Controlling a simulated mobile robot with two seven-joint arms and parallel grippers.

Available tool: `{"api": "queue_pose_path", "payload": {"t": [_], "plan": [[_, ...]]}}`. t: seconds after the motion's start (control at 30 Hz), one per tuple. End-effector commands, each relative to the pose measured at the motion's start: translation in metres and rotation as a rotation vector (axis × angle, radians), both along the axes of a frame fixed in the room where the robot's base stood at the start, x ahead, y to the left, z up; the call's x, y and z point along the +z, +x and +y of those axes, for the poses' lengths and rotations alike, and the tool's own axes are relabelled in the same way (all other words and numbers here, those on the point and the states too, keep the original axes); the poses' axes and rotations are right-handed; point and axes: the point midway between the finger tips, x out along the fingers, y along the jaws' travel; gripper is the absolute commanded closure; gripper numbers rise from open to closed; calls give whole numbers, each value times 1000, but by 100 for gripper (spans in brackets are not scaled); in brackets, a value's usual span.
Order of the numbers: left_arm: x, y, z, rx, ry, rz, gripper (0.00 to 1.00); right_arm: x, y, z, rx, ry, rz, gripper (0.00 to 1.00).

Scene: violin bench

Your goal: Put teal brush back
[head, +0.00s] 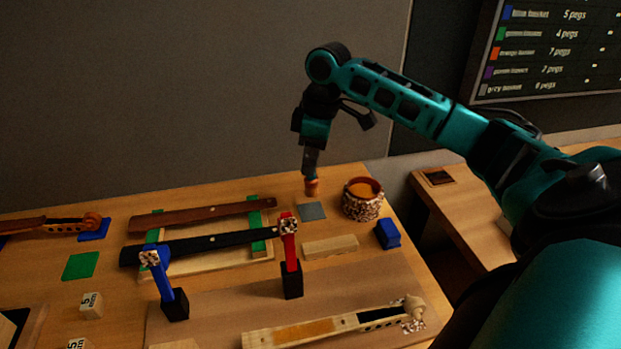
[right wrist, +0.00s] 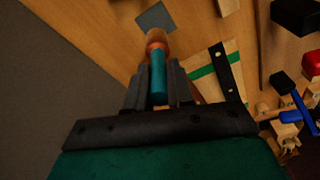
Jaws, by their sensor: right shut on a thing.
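The teal brush (right wrist: 158,78) is between the fingers of my right gripper (right wrist: 158,97) in the right wrist view, its copper-brown end pointing away from the jaws. In the head view my right gripper (head: 311,168) points down, shut on the brush, and only the brown lower end of the brush (head: 312,187) shows clearly. This end is above the back of the bench, near a grey square (head: 312,211). The grey square also shows in the right wrist view (right wrist: 154,18), beyond the brush's end. My left gripper is not in view.
A speckled round pot (head: 362,207) stands right of the grey square, with a blue block (head: 388,234) in front. A blue brush (head: 163,276) and a red brush (head: 291,252) stand in black holders. Dark fingerboards lie on a green-and-wood frame (head: 257,246). A violin neck (head: 300,332) lies in front.

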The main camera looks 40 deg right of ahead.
Motion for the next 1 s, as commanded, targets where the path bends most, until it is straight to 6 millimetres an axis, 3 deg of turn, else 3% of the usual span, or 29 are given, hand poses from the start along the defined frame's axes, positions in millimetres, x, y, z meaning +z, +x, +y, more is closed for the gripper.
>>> {"api": "queue_pose_path", "payload": {"t": [0.4, 0.83, 0.87, 1.0], "plan": [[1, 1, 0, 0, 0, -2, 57, -48, 0, 0, -1, 1, 2, 100], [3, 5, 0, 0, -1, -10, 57, -55, 0, 0, -1, 1, -1, 100], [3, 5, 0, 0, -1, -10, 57, -55, 0, 0, 0, 1, -1, 75], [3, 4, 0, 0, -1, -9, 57, -54, 0, 0, 0, 1, -1, 62]]}}
